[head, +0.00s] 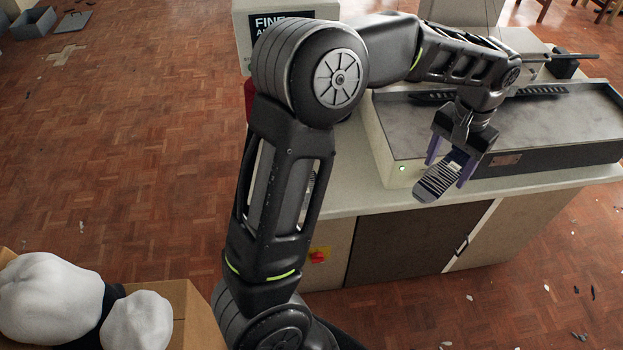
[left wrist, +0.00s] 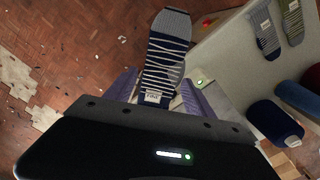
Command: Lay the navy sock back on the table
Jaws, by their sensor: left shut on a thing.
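The navy sock (head: 437,183) has white stripes and a grey end. My left gripper (head: 450,170) is shut on it, and the sock sticks out past the purple fingers with its grey end pointing down and left. In the left wrist view the sock (left wrist: 166,56) extends away from the fingers, and a pale label shows near the grip. The sock is held in the air near the front edge of the pale table (head: 350,196). In the left wrist view floor shows behind it. My right gripper is not in view.
A grey flat-topped machine (head: 520,125) with a small green light stands on the table. A cardboard box (head: 195,315) with white bundles is at lower left.

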